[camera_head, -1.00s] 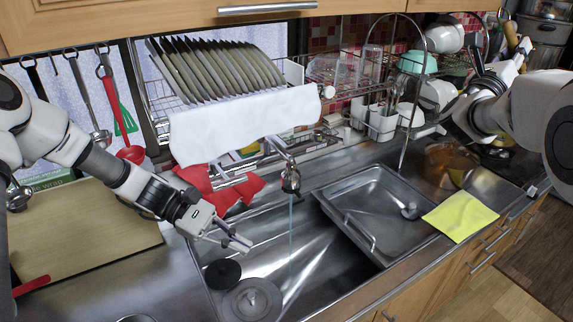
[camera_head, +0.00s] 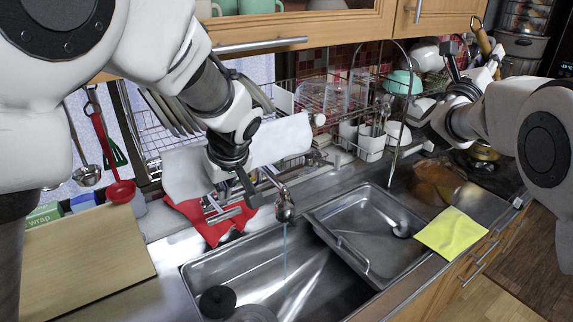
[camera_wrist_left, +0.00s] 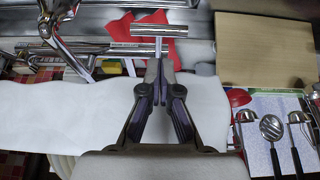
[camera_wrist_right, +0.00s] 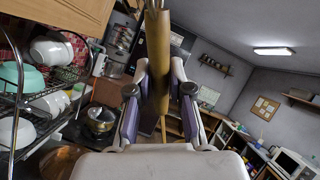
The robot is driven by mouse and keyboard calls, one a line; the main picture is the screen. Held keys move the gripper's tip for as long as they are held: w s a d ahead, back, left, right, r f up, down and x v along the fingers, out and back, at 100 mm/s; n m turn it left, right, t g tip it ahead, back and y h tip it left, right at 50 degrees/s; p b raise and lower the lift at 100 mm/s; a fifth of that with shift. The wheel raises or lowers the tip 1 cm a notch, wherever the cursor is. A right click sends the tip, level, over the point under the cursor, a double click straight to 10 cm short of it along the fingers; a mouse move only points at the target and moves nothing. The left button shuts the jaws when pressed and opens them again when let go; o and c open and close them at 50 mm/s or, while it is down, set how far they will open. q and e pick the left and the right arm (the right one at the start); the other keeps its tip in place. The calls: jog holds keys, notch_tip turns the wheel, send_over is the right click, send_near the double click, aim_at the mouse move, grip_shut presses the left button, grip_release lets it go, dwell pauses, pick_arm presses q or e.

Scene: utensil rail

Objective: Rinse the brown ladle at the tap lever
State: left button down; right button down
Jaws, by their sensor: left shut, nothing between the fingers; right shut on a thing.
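My right gripper (camera_head: 475,66) is shut on the brown ladle (camera_head: 484,40) and holds it up at the upper right. In the right wrist view its brown shaft (camera_wrist_right: 157,50) stands upright between the fingers; I cannot make out its bowl. My left gripper (camera_head: 248,192) is shut and empty, pointing down behind the sink beside the tap. The metal tap lever (camera_head: 226,214) looks T-shaped; in the left wrist view its crossbar (camera_wrist_left: 160,30) lies just beyond my fingertips (camera_wrist_left: 158,68). Contact is unclear. A thin water stream (camera_head: 285,250) falls from the tap spout (camera_head: 285,205).
The sink (camera_head: 300,285) holds a dark round lid (camera_head: 217,301). A metal tray (camera_head: 375,235) sits over its right part, with a yellow cloth (camera_head: 451,231) beside it. A dish rack (camera_head: 145,135) stands behind. A cutting board (camera_head: 85,260) is at left.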

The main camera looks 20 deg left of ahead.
aim_at(221, 211)
pick_arm(q)
jog(key=x, duration=0.5)
jog(key=shift+w+f, duration=0.1)
pick_arm(e)
jog(key=shift+w+r, duration=0.2)
jog(key=shift+r, duration=0.05)
pick_arm(q)
jog(key=shift+w+a+f, duration=0.1)
jog(key=shift+a+f, duration=0.05)
jog(key=shift+f, duration=0.4)
pick_arm(e)
jog(key=shift+s+r, duration=0.1)
